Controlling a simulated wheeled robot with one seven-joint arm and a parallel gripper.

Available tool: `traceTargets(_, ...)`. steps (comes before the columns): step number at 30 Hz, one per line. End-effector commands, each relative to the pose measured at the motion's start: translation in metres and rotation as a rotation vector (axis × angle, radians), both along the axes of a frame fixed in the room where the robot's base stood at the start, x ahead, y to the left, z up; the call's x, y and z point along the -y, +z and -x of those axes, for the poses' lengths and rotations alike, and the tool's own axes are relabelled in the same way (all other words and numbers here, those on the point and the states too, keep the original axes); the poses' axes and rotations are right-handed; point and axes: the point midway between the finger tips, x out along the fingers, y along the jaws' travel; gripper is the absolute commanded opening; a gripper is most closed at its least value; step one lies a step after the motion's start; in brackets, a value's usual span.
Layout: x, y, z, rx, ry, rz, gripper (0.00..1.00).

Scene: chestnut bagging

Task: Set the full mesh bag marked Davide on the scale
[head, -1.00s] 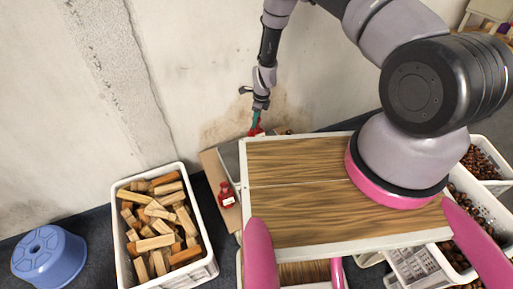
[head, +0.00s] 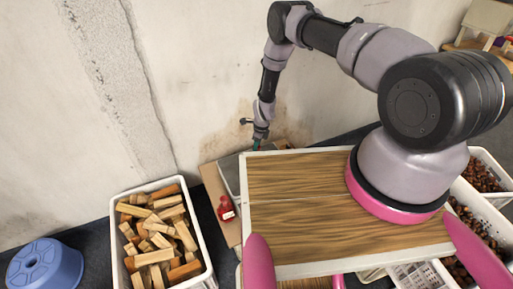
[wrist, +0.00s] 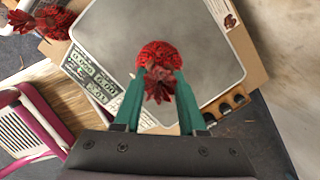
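In the wrist view a red mesh bag (wrist: 158,54) is between the green fingertips of my gripper (wrist: 161,78). The fingers close on its gathered neck, and its round body is over the metal plate of the scale (wrist: 110,35). I cannot tell whether it touches the plate. No name is readable on it. In the head view my gripper (head: 256,145) is low behind the wooden top, which hides the held bag. The scale (head: 229,176) shows only in part there.
Another red bag with a white tag (head: 226,209) stands beside the scale on cardboard (head: 212,180). The wooden top (head: 300,205) stands close to the scale. A crate of wood blocks (head: 207,255) is left.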

Motion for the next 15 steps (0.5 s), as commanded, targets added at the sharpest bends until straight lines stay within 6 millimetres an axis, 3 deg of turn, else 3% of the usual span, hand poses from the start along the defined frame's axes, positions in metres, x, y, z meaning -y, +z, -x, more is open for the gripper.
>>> traceTargets(1, 0.0001, -0.0002, 0.0003, 0.0, 0.0, 0.0, 0.55)
traceTargets(2, 0.0, -0.0001, 0.0003, 0.0, 0.0, 0.0, 0.67)
traceTargets(3, 0.0, 0.0, 0.0002, 0.0, 0.0, 0.0, 0.7)
traceTargets(15, 0.0006, 0.0087, -0.0001, 0.0, 0.001, 0.0, 0.7)
